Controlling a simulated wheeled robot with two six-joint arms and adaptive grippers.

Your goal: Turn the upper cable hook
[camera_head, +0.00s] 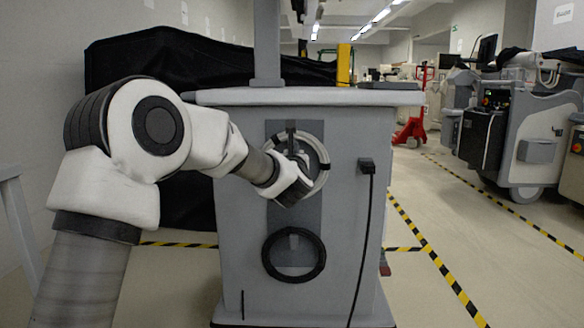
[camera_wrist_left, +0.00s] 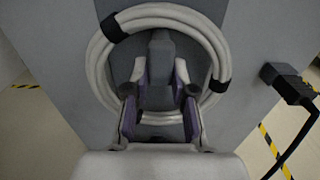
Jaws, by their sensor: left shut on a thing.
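The upper cable hook (camera_head: 290,132) is a dark grey piece on the panel of the grey cart, with a coiled white cable (camera_head: 323,158) around it. In the left wrist view the hook (camera_wrist_left: 161,62) stands in the middle of the white coil (camera_wrist_left: 102,62), which has black bands. My left gripper (camera_head: 292,162) is in front of the coil. In the left wrist view my left gripper (camera_wrist_left: 160,88) is shut on the hook, one finger on each side. The hook's lower part is partly hidden by the fingers. My right gripper is not in view.
A black cable coil (camera_head: 266,262) hangs lower on the cart (camera_head: 345,240). A black plug (camera_head: 366,164) with a hanging cord sits right of the panel. Black-covered equipment (camera_head: 130,58) stands behind at left. Floor at right is open, with yellow-black tape.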

